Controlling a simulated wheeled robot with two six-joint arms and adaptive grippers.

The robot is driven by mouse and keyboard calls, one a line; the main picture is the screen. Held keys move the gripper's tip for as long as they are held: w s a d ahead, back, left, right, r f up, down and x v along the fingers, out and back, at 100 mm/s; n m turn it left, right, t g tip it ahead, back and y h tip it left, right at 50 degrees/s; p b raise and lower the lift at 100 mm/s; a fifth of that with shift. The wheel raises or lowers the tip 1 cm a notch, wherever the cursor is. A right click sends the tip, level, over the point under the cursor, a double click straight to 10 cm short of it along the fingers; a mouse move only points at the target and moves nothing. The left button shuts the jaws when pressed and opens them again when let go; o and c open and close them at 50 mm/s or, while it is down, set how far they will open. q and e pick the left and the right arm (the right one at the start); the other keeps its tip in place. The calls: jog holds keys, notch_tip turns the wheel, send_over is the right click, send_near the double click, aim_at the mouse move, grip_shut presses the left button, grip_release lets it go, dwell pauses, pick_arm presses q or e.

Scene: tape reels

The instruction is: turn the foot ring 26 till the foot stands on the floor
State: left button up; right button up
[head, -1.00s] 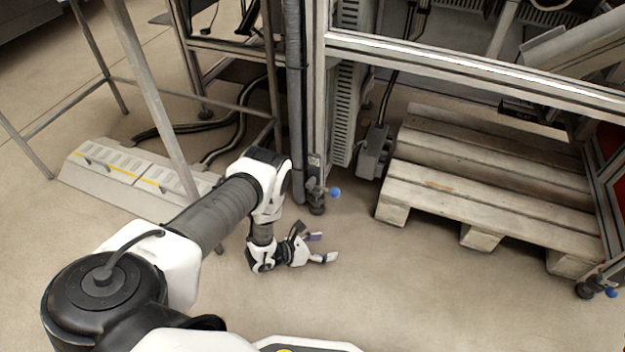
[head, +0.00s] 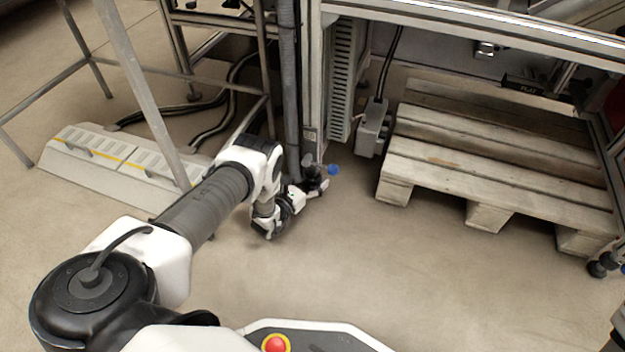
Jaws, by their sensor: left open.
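The levelling foot (head: 313,170) is a small dark part under the grey metal upright of the machine frame, with a blue knob (head: 333,169) at its right side. My left gripper (head: 318,188) is open at the foot, low over the floor. Its fingers overlap the lower part of the foot in the head view. The ring and the foot's bottom are largely hidden by the gripper, so I cannot tell whether the fingers touch the ring or whether the foot meets the floor. My right gripper is not in view.
A wooden pallet (head: 480,188) lies right of the foot, with a grey box (head: 374,128) between them. A white cable ramp (head: 95,150) and a thin metal stand (head: 140,85) are at the left. Another foot (head: 604,264) shows at the far right. The front floor is clear.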

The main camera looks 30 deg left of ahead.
pick_arm(q)
jog(key=c, duration=1.2)
jog(key=shift+a+m+g+h+b, duration=0.15)
jog(key=shift+m+g+h+b, duration=0.15)
jog(key=shift+m+h, duration=0.85)
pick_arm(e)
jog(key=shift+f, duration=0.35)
pick_arm(q)
jog(key=m+h, duration=0.1)
jog(key=h, duration=0.1)
jog(key=m+g+h, duration=0.1)
jog(key=h, duration=0.1)
jog(key=shift+g+h, duration=0.25)
jog(key=shift+g, duration=0.05)
jog(key=o, duration=1.2)
jog(key=v, duration=0.7)
jog(key=shift+s, duration=0.2)
